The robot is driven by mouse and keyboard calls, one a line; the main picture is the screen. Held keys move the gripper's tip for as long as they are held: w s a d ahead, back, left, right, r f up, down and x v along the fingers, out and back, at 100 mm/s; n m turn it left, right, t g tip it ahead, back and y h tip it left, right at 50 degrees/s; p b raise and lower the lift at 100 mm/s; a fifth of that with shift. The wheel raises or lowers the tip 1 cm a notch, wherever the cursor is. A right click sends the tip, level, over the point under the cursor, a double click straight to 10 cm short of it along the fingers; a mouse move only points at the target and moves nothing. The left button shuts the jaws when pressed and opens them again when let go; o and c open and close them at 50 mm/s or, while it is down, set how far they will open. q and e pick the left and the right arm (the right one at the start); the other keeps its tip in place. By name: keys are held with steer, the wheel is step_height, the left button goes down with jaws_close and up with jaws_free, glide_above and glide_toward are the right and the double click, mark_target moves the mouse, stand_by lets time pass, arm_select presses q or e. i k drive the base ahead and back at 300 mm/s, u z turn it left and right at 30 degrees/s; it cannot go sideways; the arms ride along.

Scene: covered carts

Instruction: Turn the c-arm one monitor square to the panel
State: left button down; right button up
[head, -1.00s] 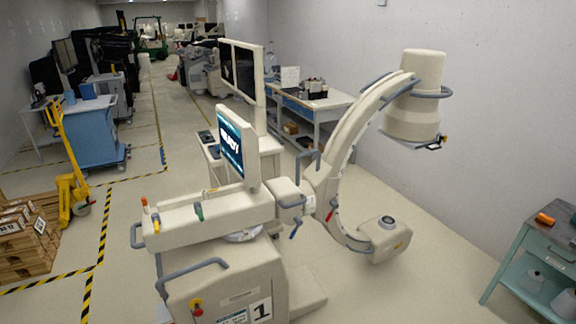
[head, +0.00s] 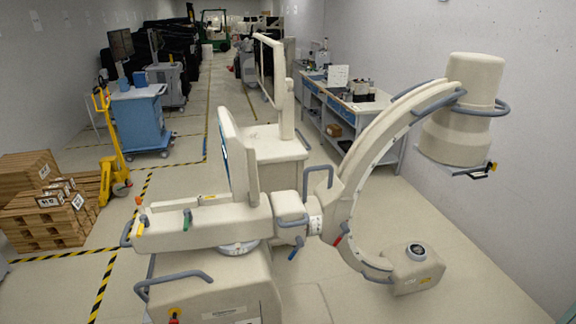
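The c-arm (head: 365,165) stands in the middle, its curved arm opening to the right, with a drum-shaped head on top and a small detector box at the bottom. Its monitor (head: 244,160) stands upright on the c-arm's body (head: 205,222) and shows nearly edge-on. Only a thin blue-lit strip of its screen shows, facing left. The body's top carries green, yellow and orange-tipped levers. Blue-grey handles (head: 180,281) stick out at the body's front. I cannot tell which surface is the panel. Neither of my grippers is in view.
A cart with tall twin monitors (head: 272,75) stands right behind the c-arm. A blue-framed workbench (head: 345,107) lines the right wall.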

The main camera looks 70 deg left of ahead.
mark_target(239, 156)
steer(key=u, duration=0.25)
steer(key=i, duration=0.75)
steer(key=u, duration=1.2)
steer(key=i, duration=0.7)
steer(key=u, duration=0.75)
